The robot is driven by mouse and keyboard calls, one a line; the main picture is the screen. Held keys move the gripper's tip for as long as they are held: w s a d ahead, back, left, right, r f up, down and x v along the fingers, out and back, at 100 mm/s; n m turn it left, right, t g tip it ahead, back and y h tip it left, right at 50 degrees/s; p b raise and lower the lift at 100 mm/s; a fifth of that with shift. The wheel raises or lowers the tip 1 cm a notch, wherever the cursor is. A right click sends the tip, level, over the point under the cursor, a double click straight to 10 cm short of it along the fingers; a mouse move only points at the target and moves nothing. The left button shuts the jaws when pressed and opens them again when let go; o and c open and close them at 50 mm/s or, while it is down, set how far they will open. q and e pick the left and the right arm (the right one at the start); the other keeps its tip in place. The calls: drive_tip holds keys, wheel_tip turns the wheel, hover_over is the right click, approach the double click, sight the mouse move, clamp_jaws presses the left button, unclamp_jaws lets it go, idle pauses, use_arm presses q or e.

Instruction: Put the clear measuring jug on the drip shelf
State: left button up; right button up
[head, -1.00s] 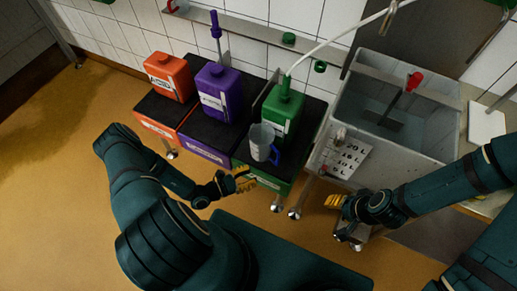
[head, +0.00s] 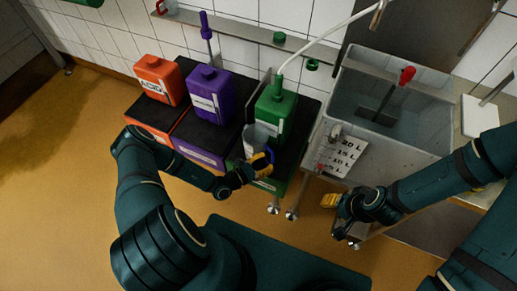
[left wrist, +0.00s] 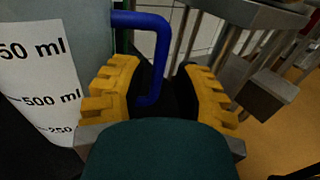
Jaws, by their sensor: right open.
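The clear measuring jug (head: 254,138) stands on the black top in front of the green canister. In the left wrist view the jug (left wrist: 55,60) shows its printed ml scale and its blue handle (left wrist: 160,45). My left gripper (head: 258,167) is at the jug's handle. Its two yellow fingers (left wrist: 157,92) are apart, with the handle between them and a gap on the right side. My right gripper (head: 330,200) is open and empty in front of the grey sink. A narrow metal shelf (head: 243,37) runs along the tiled wall, likely the drip shelf.
A green canister (head: 274,108) with a hose stands behind the jug. Purple (head: 207,97) and orange (head: 160,80) canisters stand to the left. A water-filled sink (head: 400,147) is at right.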

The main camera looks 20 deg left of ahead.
sight(273, 159)
use_arm(q)
drive_tip(key=x, duration=0.3)
drive_tip(key=shift+f, duration=0.15)
clamp_jaws()
